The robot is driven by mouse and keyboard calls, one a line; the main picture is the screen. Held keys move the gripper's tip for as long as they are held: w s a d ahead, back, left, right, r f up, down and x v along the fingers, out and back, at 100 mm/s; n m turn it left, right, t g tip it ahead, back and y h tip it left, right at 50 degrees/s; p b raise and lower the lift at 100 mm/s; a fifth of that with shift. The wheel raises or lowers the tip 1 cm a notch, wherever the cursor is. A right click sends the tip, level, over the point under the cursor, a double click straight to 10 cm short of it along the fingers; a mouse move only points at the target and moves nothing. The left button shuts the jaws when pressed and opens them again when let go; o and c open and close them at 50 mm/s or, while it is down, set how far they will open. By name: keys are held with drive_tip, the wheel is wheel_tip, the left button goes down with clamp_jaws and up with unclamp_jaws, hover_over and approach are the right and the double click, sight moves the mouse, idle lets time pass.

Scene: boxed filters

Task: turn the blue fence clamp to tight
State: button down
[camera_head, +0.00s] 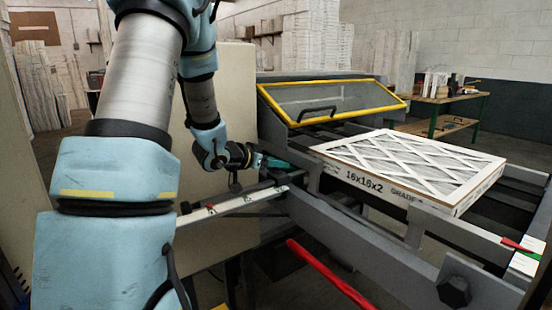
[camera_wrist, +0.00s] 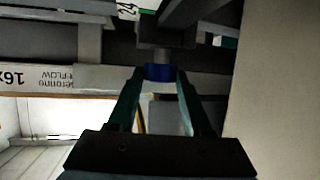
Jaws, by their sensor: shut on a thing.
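The blue fence clamp (camera_wrist: 160,72) shows in the wrist view as a short blue knob under a grey cylindrical post. My gripper (camera_wrist: 159,77) has its two teal fingers on either side of the knob, shut on it at the fingertips. In the head view my gripper (camera_head: 277,163) reaches in beside the grey frame, at the inner end of a white scale rail (camera_head: 240,203). The clamp cannot be made out there. Whether the clamp is loose or tight cannot be told.
A boxed filter (camera_head: 415,168) marked 16x16x2 lies on the grey machine frame (camera_head: 350,235). A yellow-edged guard (camera_head: 330,98) stands behind it. A red bar (camera_head: 328,273) and a black knob (camera_head: 454,291) are in front. A beige panel (camera_wrist: 278,90) stands close right of my gripper.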

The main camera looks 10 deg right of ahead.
drive_tip(key=shift+w+a+r+m+g+h+p, duration=0.1)
drive_tip(key=shift+m+g+h+p, duration=0.25)
drive_tip(key=shift+m+g+p, duration=0.2)
drive_tip(key=shift+w+r+m+g+h+p, duration=0.1)
drive_tip(key=shift+m+g+h+p, duration=0.3)
drive_tip(key=shift+m+p, duration=0.2)
drive_tip(key=shift+g, duration=0.25)
drive_tip(key=c, duration=0.6)
unclamp_jaws()
drive_tip(key=shift+f, duration=0.1)
drive_tip(key=b+v, duration=0.1)
drive_tip(key=v, duration=0.9)
drive_tip(key=shift+s+a+b, duration=0.2)
drive_tip(key=shift+a+b, duration=0.1)
drive_tip(key=shift+b, duration=0.05)
